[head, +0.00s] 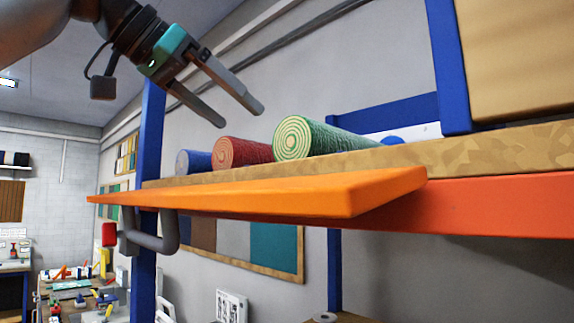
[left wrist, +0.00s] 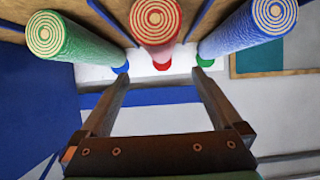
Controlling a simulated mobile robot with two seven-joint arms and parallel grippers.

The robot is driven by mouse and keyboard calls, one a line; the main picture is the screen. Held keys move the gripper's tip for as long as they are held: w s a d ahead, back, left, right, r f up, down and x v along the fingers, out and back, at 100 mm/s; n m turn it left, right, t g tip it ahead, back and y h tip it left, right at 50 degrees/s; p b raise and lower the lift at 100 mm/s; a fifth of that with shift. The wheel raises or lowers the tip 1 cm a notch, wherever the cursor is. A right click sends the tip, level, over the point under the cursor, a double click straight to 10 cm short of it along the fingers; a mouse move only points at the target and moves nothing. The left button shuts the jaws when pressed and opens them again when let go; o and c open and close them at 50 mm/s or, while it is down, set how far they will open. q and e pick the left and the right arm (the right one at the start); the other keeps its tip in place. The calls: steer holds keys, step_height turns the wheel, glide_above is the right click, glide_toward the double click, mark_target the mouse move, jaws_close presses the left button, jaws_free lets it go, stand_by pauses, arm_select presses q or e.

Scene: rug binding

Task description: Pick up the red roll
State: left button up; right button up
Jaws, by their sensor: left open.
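The red roll (head: 240,153) lies on the wooden shelf, end toward me, between the blue roll (head: 193,162) and the green roll (head: 318,138). In the left wrist view the red roll (left wrist: 156,22) is at the top centre, with the green roll (left wrist: 65,40) on its left and the blue roll (left wrist: 245,28) on its right. My left gripper (head: 241,116) is open and empty, above the rolls and apart from them. In the left wrist view its two fingers (left wrist: 158,82) point toward the rolls. My right gripper is not in view.
The wooden shelf board (head: 480,145) has an orange ledge (head: 270,195) along its front. Blue uprights (head: 450,65) stand at the sides, and a cardboard-coloured box (head: 525,55) is at upper right. A cluttered workbench (head: 85,295) is at lower left.

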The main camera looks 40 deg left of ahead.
arm_select(q)
steer(key=x, duration=0.6)
steer(key=shift+w+f, duration=0.15)
steer(key=shift+w, duration=0.2)
steer(key=shift+x, duration=0.8)
steer(key=x, duration=0.4)
steer(key=shift+w+f, duration=0.15)
steer(key=shift+f, duration=0.05)
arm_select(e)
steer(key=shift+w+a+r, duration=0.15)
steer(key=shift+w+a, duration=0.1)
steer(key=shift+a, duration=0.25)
arm_select(q)
steer(key=shift+r, duration=0.1)
steer(key=c, duration=1.5)
steer(key=shift+r, duration=0.1)
steer(key=shift+r, duration=4.8)
